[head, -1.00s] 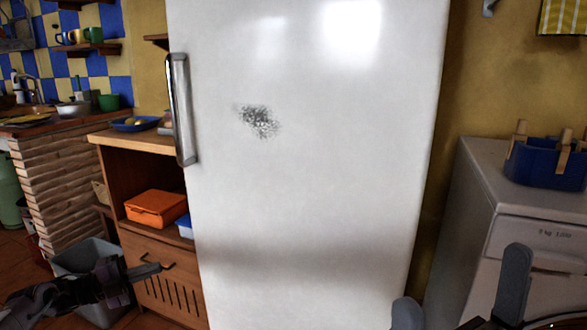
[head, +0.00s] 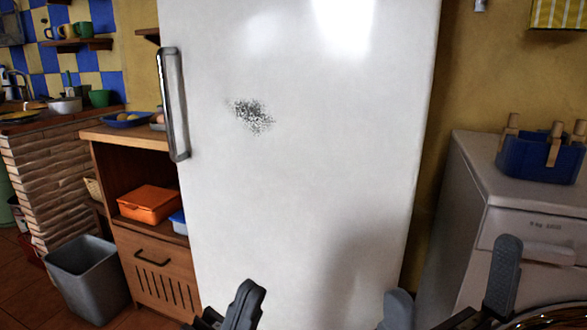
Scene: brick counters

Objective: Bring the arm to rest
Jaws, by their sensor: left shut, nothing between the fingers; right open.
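My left gripper (head: 246,290) is at the bottom edge, left of centre, in front of the lower part of the white fridge (head: 300,190). Its dark fingers are shut with nothing between them, and most of its arm is out of view. My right gripper (head: 452,268) is at the lower right, its two grey fingers wide apart and empty. It is in front of the fridge's right edge and the white washing machine (head: 468,205). A dark speckled smudge (head: 252,115) is on the fridge door, whose metal handle (head: 173,105) is at the left.
A wooden cabinet (head: 135,160) with an orange box (head: 149,204) stands left of the fridge. A grey bin (head: 85,280) is on the floor before it. A blue peg basket (head: 538,160) sits on the washing machine. The fridge door's middle is clear.

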